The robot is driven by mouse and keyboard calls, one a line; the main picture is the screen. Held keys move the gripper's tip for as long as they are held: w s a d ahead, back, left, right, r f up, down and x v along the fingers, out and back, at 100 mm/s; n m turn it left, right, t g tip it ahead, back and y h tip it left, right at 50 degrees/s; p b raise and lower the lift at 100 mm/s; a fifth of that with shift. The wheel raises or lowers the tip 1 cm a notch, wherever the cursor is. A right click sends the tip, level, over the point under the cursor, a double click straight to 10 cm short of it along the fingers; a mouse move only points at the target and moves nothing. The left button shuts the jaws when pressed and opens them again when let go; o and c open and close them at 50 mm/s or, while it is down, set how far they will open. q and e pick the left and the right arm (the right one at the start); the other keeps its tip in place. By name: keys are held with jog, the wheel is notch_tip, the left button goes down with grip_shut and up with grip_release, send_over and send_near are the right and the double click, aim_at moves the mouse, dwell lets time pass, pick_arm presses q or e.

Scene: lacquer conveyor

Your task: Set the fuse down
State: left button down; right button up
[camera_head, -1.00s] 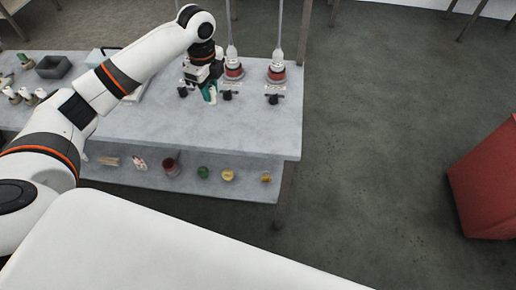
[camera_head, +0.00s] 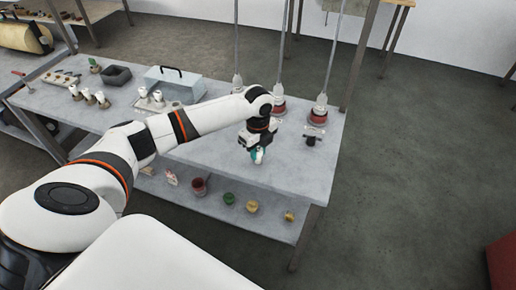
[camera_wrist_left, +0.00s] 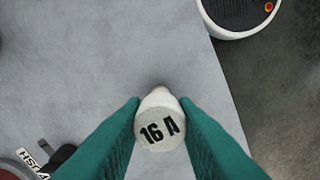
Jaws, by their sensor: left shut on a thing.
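My left gripper (camera_head: 257,156) is shut on a fuse. In the left wrist view the fuse (camera_wrist_left: 160,133) is a white, round piece marked "16 A", pinched between the two green fingers with its labelled end facing the camera. In the head view the gripper points down near the front of the grey table (camera_head: 205,150), and the fuse there is too small to make out. Whether it touches the table top cannot be told. My right gripper is not in view.
Hanging rods end in red-based fittings (camera_head: 317,116) at the back right, with a black-handled piece (camera_head: 312,138) in front. Jars (camera_head: 229,198) sit on the lower shelf.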

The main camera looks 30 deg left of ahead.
aim_at(258, 149)
pick_arm(q)
jog(key=c, duration=1.1)
grip_release()
jog(key=shift+f, duration=0.15)
jog(key=shift+c, duration=0.2)
notch_tip(258, 149, up, 12)
jog(key=b, duration=0.1)
jog(key=shift+r, duration=0.2)
